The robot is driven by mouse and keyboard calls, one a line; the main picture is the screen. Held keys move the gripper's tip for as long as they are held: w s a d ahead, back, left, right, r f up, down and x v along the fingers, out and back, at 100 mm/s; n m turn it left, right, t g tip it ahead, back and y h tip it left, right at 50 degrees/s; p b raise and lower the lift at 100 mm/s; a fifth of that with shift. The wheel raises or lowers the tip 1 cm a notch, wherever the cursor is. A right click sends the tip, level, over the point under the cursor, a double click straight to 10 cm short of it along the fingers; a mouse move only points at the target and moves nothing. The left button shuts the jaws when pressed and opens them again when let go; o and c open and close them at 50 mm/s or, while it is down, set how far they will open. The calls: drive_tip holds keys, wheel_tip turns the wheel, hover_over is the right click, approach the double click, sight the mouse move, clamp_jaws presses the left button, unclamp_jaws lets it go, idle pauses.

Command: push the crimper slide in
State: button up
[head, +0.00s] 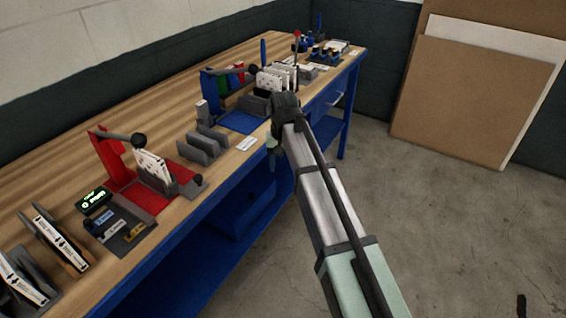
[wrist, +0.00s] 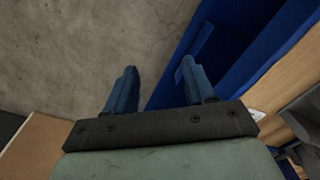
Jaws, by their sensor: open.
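A red lever station (head: 115,165) stands on the bench at left, with a black ball on its lever. A white card-like piece (head: 153,170) stands upright in it. A blue lever station (head: 209,92) stands farther back; I cannot tell for certain which one is the crimper. My gripper (wrist: 158,70) is open and empty, its two blue fingers apart, over the floor and the bench's blue side. In the head view my arm partly hides it beside the front edge.
The wooden bench (head: 50,185) holds grey racks (head: 203,148), a small green-lit display (head: 94,201) and boxed filters in holders (head: 60,238) at the near end.

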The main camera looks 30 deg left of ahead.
wheel_tip(320, 180, up, 16)
drive_tip(key=r+n, duration=0.1)
drive_tip(key=n, duration=0.1)
hover_over(198, 177)
wheel_tip(198, 177, down, 14)
drive_tip(key=shift+a+r, duration=0.1)
clamp_jaws()
idle(0.4)
